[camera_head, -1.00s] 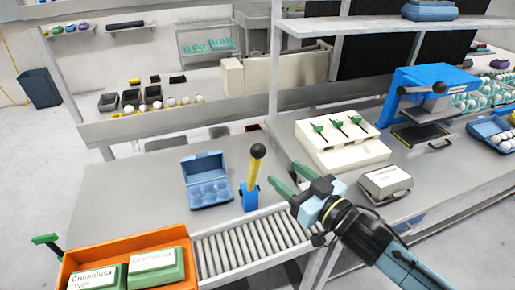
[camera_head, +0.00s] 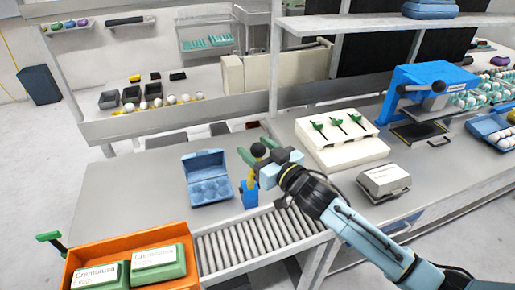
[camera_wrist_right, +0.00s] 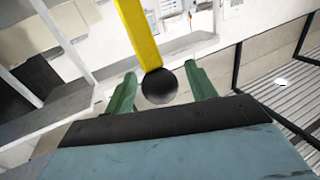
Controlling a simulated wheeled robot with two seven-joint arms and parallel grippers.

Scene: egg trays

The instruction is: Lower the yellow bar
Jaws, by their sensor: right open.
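The yellow bar (camera_head: 252,179) stands upright from a blue base (camera_head: 249,195) at the near edge of the table, beside the roller conveyor. Its black ball end (camera_head: 258,150) is at the top. My right gripper (camera_head: 253,153) is open, with its green fingertips around the top of the bar. In the right wrist view, the black ball (camera_wrist_right: 159,86) sits between the two green fingers (camera_wrist_right: 160,90), with gaps on both sides; the yellow bar (camera_wrist_right: 138,32) runs away from it. My left gripper is not in view.
An open blue egg box (camera_head: 208,182) stands left of the bar. An orange crate (camera_head: 185,238) with green cartons is at the front left, by the roller conveyor (camera_head: 250,236). A cream block with green-handled levers (camera_head: 340,150) and a grey carton (camera_head: 384,180) are to the right.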

